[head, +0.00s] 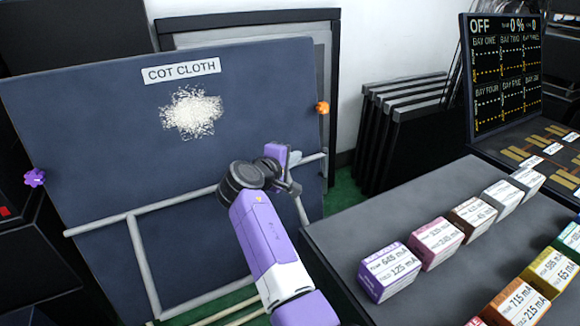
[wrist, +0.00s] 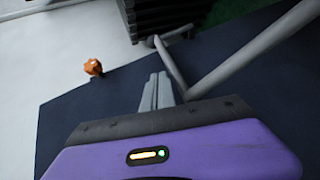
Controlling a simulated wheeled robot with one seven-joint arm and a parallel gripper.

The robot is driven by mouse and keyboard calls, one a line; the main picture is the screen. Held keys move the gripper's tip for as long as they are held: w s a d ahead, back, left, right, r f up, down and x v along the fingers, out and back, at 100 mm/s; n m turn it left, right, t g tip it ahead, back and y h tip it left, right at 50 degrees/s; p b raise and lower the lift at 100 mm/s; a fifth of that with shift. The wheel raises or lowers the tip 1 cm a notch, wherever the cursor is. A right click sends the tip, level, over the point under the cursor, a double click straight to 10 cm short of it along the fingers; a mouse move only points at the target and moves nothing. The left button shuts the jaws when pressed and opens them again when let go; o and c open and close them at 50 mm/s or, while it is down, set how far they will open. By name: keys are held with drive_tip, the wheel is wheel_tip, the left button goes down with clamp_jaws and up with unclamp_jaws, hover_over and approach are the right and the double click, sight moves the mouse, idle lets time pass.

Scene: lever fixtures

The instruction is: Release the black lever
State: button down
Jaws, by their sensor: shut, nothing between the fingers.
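I cannot pick out a black lever in either view. My gripper (wrist: 157,85) is shut and empty, its two grey fingers together in the wrist view. In the head view my purple arm reaches up in front of a dark blue board (head: 90,130) labelled COT CLOTH, with its end near the board's right side. A pale grey bar frame (head: 145,205) crosses the board's lower part, and my arm hides part of it. In the wrist view a grey bar (wrist: 245,50) runs just right of the fingers; I cannot tell whether they touch.
An orange knob (head: 322,107) sits at the board's right edge, a purple one (head: 35,178) at its left. A dark table (head: 345,235) with several labelled boxes stands at right. Black stacked panels (head: 400,125) and a display board (head: 505,75) are behind.

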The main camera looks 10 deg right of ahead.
sight(324, 164)
drive_tip(key=w+d+f+b, duration=0.2)
drive_tip(key=w+d+b, duration=0.1)
drive_tip(key=d, duration=0.3)
drive_tip(key=shift+w+d, duration=0.15)
drive_tip(key=shift+w, duration=0.2)
drive_tip(key=shift+d+r+p, duration=0.1)
drive_tip(key=shift+r+p, duration=0.1)
drive_tip(key=shift+p, duration=0.25)
